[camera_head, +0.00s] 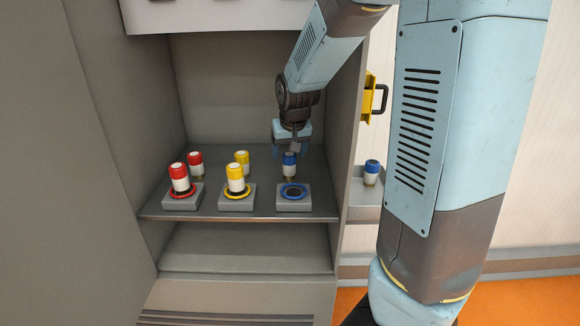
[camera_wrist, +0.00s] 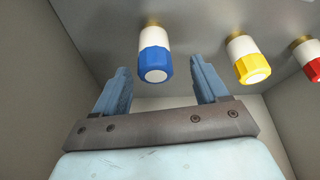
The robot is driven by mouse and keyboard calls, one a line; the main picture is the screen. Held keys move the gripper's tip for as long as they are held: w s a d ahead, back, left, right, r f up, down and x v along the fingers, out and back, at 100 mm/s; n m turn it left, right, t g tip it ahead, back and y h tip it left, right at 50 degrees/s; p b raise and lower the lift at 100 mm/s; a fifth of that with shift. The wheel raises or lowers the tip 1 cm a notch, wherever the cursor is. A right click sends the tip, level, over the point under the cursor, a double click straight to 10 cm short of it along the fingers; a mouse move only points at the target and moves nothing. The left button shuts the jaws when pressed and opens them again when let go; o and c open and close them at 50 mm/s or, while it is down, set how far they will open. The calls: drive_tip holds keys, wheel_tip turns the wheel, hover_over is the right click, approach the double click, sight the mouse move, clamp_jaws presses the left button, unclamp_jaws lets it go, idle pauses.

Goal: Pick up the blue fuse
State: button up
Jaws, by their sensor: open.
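A blue-capped fuse with a white body (camera_head: 289,170) stands at the back right of the cabinet shelf, behind an empty blue-ringed socket (camera_head: 293,191). In the wrist view this blue fuse (camera_wrist: 153,62) appears between the directions of the two fingers, around and just beyond their tips. My gripper (camera_head: 290,151) is open and empty, pointing down right above the fuse; the wrist view shows both fingers (camera_wrist: 160,72) apart. Whether a finger touches the fuse cannot be told. A second blue fuse (camera_head: 371,170) stands on a side ledge right of the cabinet.
Yellow fuses (camera_head: 236,174) and red fuses (camera_head: 180,175) stand to the left, one of each in a ringed socket block and one behind. The wrist view shows the yellow fuse (camera_wrist: 247,60) near the right finger. Cabinet walls close in the shelf (camera_head: 215,208).

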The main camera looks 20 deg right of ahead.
sight(289, 164)
drive_tip(key=shift+s+d+x, duration=0.15)
drive_tip(key=shift+d+x, duration=0.05)
drive_tip(key=shift+x, duration=0.95)
drive_tip(key=shift+s+d+x, duration=0.15)
drive_tip(key=shift+x, duration=0.95)
drive_tip(key=shift+w+f, duration=0.2)
drive_tip(key=shift+f, duration=0.4)
drive_tip(key=c, duration=1)
drive_tip(key=shift+r, duration=0.1)
